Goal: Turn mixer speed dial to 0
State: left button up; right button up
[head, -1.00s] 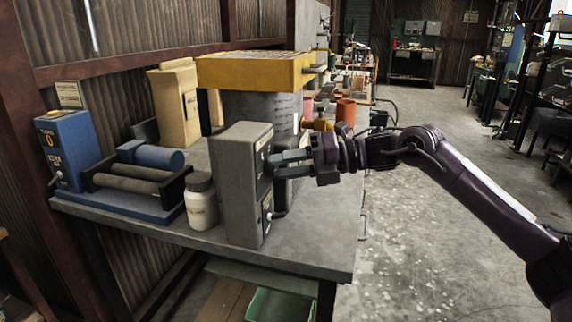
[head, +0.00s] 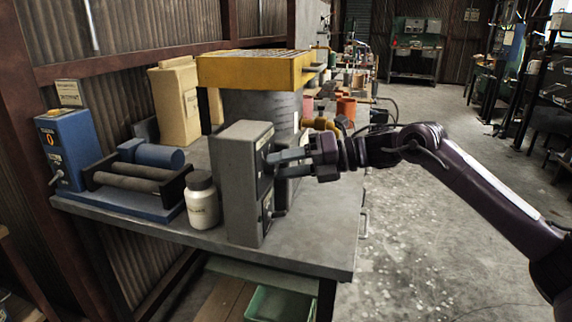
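A grey upright control box (head: 240,185) stands near the front edge of the workbench. Its right-hand face carries the controls and is seen at a steep angle, so the dial and its setting cannot be made out. My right gripper (head: 272,164) reaches in from the right, with its fingertips at the upper part of that face. The two fingers show as separate bars with a gap between them. Whether they touch a dial is hidden by the angle. My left gripper is not in view.
A white jar (head: 202,200) stands just left of the box. A blue roller machine (head: 66,150) with a display sits at the far left. A yellow-topped grey machine (head: 254,70) stands behind. The bench top (head: 318,236) is clear at the front right.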

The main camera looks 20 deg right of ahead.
jog(key=shift+o, duration=0.5)
jog(key=shift+r, duration=0.1)
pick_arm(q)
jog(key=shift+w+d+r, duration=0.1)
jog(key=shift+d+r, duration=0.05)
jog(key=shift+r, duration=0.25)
pick_arm(e)
jog(key=v, duration=0.7)
jog(key=shift+d, duration=0.35)
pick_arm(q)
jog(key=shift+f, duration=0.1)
